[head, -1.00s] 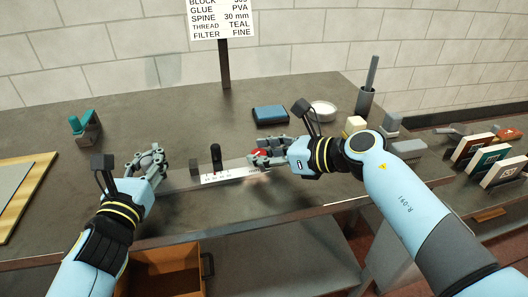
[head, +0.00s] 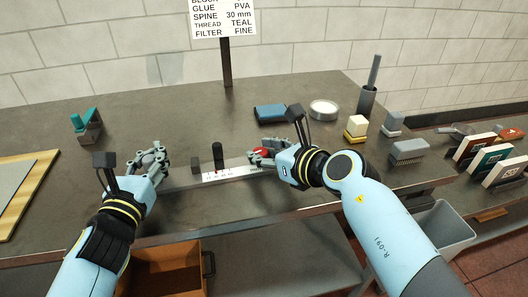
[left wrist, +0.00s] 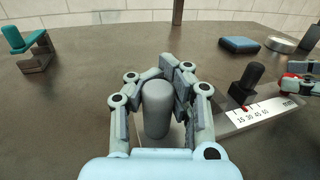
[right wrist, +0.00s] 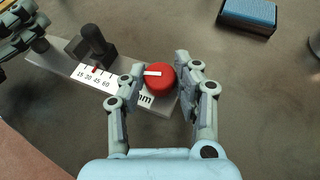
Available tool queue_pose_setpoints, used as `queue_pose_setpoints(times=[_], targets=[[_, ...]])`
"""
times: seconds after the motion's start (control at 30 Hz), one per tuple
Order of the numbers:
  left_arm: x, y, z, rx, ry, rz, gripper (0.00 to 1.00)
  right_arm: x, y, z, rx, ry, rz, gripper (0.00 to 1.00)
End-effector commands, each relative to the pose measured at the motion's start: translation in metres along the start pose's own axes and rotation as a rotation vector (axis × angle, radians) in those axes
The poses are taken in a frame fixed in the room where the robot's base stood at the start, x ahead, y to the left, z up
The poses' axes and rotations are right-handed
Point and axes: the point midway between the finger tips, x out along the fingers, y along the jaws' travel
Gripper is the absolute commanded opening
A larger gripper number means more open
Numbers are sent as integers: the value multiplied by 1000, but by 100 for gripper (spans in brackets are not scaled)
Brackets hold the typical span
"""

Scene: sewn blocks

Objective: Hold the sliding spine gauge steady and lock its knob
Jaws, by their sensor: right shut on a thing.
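The spine gauge is a pale metal bar with a white scale (head: 222,174) lying on the bench. Its dark slider post (head: 217,155) stands upright; a red pointer (right wrist: 95,70) sits near the scale's 30, exact reading unclear. My right gripper (head: 257,153) is shut on the red knob (right wrist: 160,78) at the bar's right end, one finger on each side. The knob has a white line. My left gripper (head: 150,160) is at the bar's left end. In the left wrist view its open fingers straddle a rounded grey post (left wrist: 157,110), with a gap on the left side.
A blue block (head: 270,113) and a white round dish (head: 323,107) lie behind the gauge. A teal-topped tool (head: 86,125) stands at left. A brush (head: 408,151) and small blocks are at right.

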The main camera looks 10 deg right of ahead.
Motion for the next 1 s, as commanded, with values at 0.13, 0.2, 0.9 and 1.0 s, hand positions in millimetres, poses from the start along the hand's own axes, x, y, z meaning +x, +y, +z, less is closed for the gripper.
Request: queue_pose_setpoints(times=[0.13,0.2,0.9,1.0], targets=[[0,0,0,-1,-1,-1,0,0,1,-2,2,4,3,37],[0,0,0,-1,-1,-1,0,0,1,-2,1,3,3,46],[0,0,0,-1,0,0,0,-63,0,-2,-3,4,1,55],[0,0,0,-1,0,0,0,-85,0,-2,-3,3,1,55]])
